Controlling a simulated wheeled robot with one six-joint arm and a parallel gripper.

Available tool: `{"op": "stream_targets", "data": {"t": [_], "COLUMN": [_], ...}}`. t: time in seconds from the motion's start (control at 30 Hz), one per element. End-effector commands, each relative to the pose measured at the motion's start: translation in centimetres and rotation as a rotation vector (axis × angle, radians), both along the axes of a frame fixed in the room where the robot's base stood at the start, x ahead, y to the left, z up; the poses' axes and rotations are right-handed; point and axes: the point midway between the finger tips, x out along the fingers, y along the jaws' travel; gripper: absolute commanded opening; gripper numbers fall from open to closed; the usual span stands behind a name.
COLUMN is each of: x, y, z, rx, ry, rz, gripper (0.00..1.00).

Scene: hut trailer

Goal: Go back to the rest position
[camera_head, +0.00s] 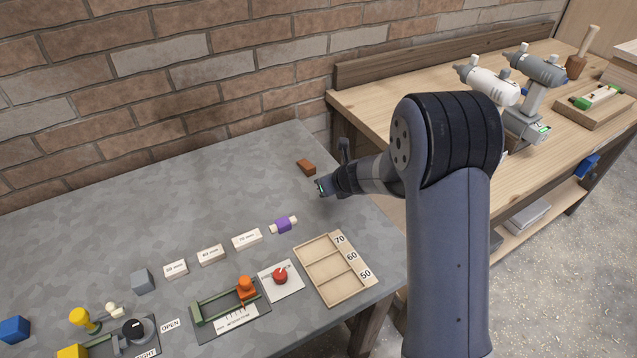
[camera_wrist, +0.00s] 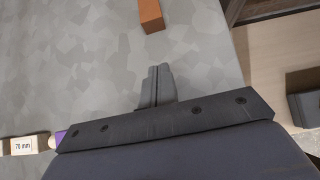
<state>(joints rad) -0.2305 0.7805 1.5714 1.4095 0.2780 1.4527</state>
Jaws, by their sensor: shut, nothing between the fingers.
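My gripper (camera_wrist: 157,86) is shut and empty, seen from above in the wrist view, with the grey table top beneath it. In the head view my arm reaches over the right back part of the grey table (camera_head: 200,210), and the gripper's fingers are mostly hidden behind my wrist. A brown block (camera_head: 306,167) lies on the table just beyond the gripper; it also shows in the wrist view (camera_wrist: 151,14), ahead of the fingertips and apart from them.
A purple-and-white piece (camera_head: 284,224), labelled blocks (camera_head: 211,254), a wooden sorting tray (camera_head: 306,254), a red knob (camera_head: 280,275) and an orange-topped gauge (camera_head: 246,287) stand in front. A wooden workbench (camera_head: 420,72) with drills is at right. A brick wall (camera_head: 180,80) stands behind.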

Motion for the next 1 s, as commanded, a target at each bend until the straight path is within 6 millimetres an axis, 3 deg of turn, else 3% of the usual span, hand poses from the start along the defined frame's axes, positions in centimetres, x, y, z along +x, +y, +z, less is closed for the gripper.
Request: {"op": "stream_targets", "data": {"t": [0.1, 0.4, 1.0], "x": [-1.4, -4.2, -4.7], "y": [-1.1, -3.0, -3.3], "z": [2.2, 5.5, 5.9], "rx": [0.001, 0.001, 0.001], "ry": [-0.004, -0.003, -0.001], "rz": [-0.001, -0.001, 0.0], "gripper": [0.0, 0.0, 0.0]}}
